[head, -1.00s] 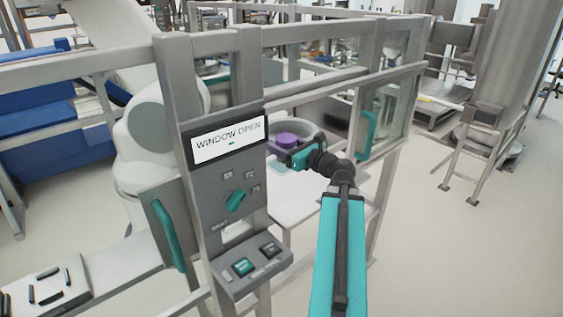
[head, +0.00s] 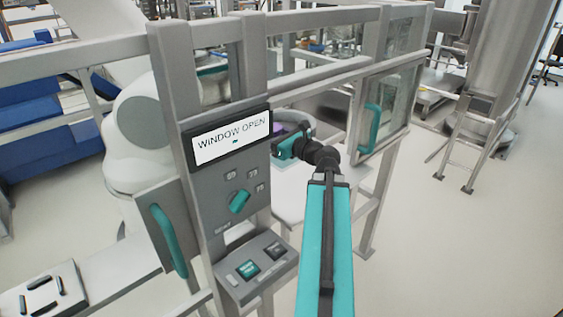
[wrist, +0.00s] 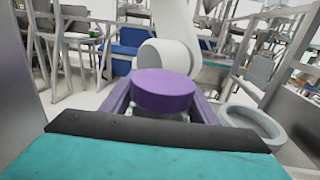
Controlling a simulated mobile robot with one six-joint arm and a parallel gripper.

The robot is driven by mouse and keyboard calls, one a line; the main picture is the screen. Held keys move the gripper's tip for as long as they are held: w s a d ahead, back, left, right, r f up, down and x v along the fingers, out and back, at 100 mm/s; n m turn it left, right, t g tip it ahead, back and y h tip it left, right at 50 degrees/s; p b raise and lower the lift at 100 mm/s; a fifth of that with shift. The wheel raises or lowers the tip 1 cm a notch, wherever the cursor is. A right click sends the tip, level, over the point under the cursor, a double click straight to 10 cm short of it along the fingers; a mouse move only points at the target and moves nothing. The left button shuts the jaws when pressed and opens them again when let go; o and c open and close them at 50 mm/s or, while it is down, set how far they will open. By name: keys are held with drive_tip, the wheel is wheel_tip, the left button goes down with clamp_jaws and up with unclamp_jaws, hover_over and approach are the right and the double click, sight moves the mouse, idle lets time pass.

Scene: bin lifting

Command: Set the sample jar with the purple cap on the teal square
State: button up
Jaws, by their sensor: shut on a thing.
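The sample jar's purple cap (wrist: 163,90) shows in the middle of the wrist view, between the two fingers of my gripper (wrist: 163,104). My gripper is shut on the jar, and a little of the clear body shows under the cap. In the head view my gripper (head: 291,147) reaches through the open window beside the control panel. Only a sliver of the purple cap (head: 288,127) shows there; the panel hides much of the jar.
The control panel (head: 226,175) reads "WINDOW OPEN" and stands close left of my gripper. A grey round ring (wrist: 252,122) lies right of the jar in the wrist view.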

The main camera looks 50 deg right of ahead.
drive_tip(key=shift+s+d+f+b, duration=0.3)
drive_tip(key=shift+s+d+b, duration=0.05)
drive_tip(key=shift+s, duration=0.1)
drive_tip(key=shift+d+f+b, duration=0.15)
drive_tip(key=shift+f+b, duration=0.7)
drive_tip(key=shift+f, duration=0.1)
wheel_tip(320, 180, down, 7)
drive_tip(key=b, duration=0.6)
drive_tip(key=shift+r+b, duration=0.15)
drive_tip(key=shift+b, duration=0.25)
drive_tip(key=shift+d, duration=0.1)
drive_tip(key=shift+w+d+f+p, duration=0.25)
drive_tip(key=shift+w+d+p, duration=0.25)
drive_tip(key=shift+w+d, duration=1.35)
drive_tip(key=shift+w+d+f+p, duration=0.2)
drive_tip(key=shift+w+d+p, duration=0.35)
drive_tip(key=shift+w+d, duration=1.3)
drive_tip(key=shift+w+d+f+p, duration=0.25)
drive_tip(key=shift+w+d+p, duration=0.5)
drive_tip(key=shift+d, duration=1.95)
drive_tip(key=shift+w, duration=0.2)
drive_tip(key=shift+f, duration=0.1)
drive_tip(key=shift+f+p, duration=0.3)
drive_tip(key=shift+f, duration=1.4)
drive_tip(key=shift+f, duration=0.15)
